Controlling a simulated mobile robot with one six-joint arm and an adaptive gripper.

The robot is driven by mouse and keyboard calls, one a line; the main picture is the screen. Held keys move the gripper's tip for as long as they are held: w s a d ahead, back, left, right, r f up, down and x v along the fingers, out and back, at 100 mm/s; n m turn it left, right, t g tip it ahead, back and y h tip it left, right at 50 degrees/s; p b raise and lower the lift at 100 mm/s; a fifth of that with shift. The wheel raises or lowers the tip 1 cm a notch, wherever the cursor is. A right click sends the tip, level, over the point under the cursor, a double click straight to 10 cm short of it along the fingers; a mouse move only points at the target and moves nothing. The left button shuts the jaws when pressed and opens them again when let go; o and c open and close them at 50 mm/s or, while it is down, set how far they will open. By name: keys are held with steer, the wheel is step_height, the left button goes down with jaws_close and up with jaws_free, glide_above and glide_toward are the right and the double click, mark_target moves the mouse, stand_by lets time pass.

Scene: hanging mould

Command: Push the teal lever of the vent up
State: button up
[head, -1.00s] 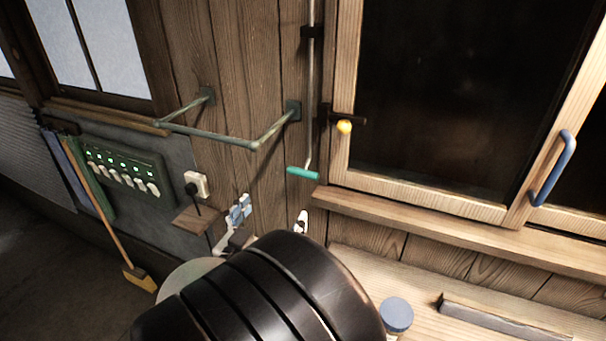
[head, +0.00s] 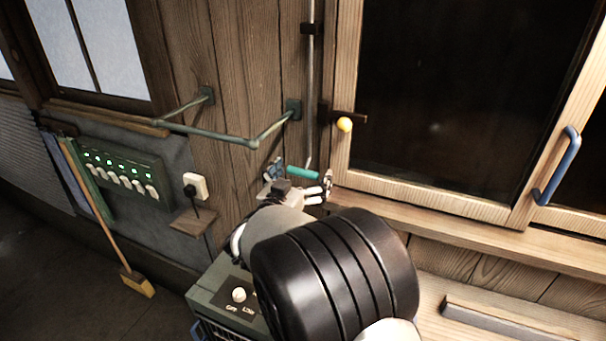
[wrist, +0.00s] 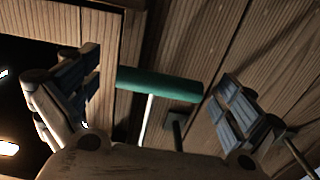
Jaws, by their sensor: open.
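The teal lever (head: 302,172) is the short teal crossbar at the lower end of a thin metal rod (head: 312,95) on the wooden wall, left of the window frame. In the wrist view the teal bar (wrist: 160,84) lies across the space between the two blue-padded fingers, with the rod running away behind it. My gripper (head: 300,180) is open, with one finger on each side of the bar in the head view. In the wrist view my gripper (wrist: 155,100) holds nothing, and I cannot tell whether it touches the bar.
A green pipe rail (head: 215,133) juts out at left. A wooden sill (head: 470,230) runs below the window. A grey-green box with a white knob (head: 239,295) stands below my arm.

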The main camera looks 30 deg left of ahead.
mark_target(309, 150)
steer(key=c, duration=1.5)
steer(key=shift+o, duration=0.3)
step_height(309, 150, up, 5)
steer(key=p, duration=0.3)
steer(key=o, duration=1.2)
steer(key=shift+c, duration=0.2)
steer(key=shift+o, duration=1.4)
steer(key=shift+f, duration=0.15)
